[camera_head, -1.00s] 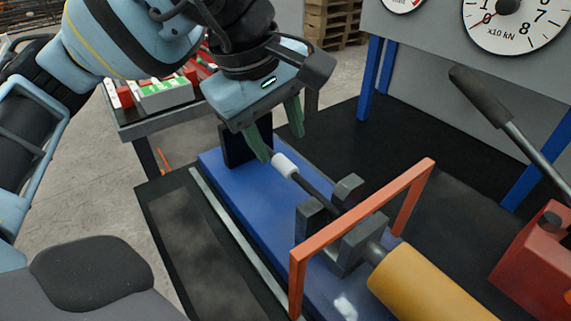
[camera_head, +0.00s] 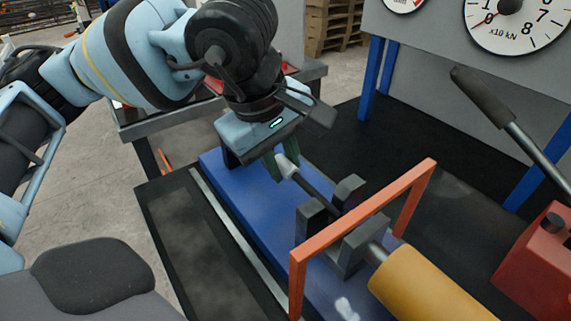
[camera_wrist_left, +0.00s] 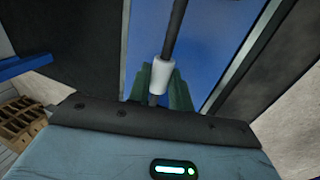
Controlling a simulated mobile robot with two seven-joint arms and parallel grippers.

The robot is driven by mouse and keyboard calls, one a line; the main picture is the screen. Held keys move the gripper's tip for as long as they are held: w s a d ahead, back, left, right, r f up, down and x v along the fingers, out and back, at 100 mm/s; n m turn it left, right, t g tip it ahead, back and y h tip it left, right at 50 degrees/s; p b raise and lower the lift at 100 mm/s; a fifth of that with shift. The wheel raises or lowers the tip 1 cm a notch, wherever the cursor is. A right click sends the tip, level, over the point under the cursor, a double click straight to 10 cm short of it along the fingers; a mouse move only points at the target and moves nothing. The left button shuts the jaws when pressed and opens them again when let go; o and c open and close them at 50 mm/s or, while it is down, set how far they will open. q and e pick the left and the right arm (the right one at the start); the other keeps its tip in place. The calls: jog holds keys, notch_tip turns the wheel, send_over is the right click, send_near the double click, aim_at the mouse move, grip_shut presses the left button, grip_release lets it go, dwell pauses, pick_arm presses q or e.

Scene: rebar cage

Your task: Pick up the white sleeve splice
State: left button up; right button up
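The white sleeve splice (camera_head: 288,165) is a short white cylinder around the dark bar (camera_head: 315,187), near the bar's far end. It also shows in the wrist view (camera_wrist_left: 161,75), with the bar running through it. My left gripper (camera_head: 282,163) is low over the blue base, its green fingers on either side of the sleeve. In the wrist view the fingers (camera_wrist_left: 160,88) lie close against both sides of the sleeve and look shut on it. The palm hides part of the far finger in the head view. My right gripper is out of view.
The bar runs into a dark grey clamp (camera_head: 345,215) below an orange frame (camera_head: 365,210). A yellow cylinder (camera_head: 430,290) lies in front. The blue base (camera_head: 240,195) sits on a black table. A red box with a lever (camera_head: 540,255) stands right; a dial panel stands behind.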

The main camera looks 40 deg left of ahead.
aim_at(282, 162)
pick_arm(q)
grip_shut()
notch_tip(282, 162, up, 10)
jog(key=p, duration=0.1)
dwell(0.5)
